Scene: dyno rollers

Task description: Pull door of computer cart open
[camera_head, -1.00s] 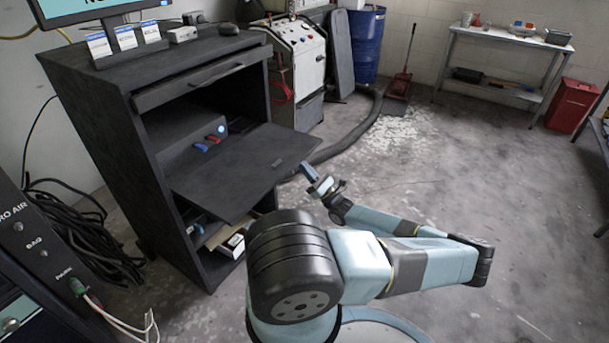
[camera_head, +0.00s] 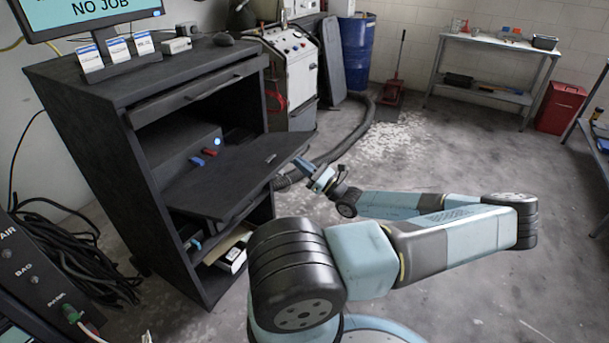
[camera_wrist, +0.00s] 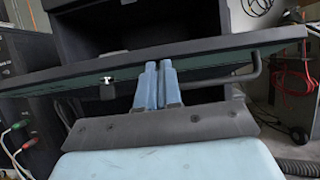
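The computer cart (camera_head: 172,107) is a tall dark grey cabinet at the left of the head view. Its flap door (camera_head: 225,180) is folded down and juts out from the front, showing its inner face. In the wrist view the door (camera_wrist: 215,47) crosses the picture as a slanted panel, with a dark bar handle (camera_wrist: 254,72) on its greenish underside. My gripper (camera_head: 303,163) is at the door's outer edge, near its right corner. In the wrist view my gripper's fingers (camera_wrist: 160,66) are together and overlap the handle area. Whether they touch the handle is hidden.
The cart's inside holds a dark box with a blue light (camera_head: 217,142). A monitor (camera_head: 85,12) stands on top. A white machine (camera_head: 291,72) with a thick hose (camera_head: 335,145) stands behind the cart. Cables (camera_head: 70,255) lie at left. Floor to the right is open.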

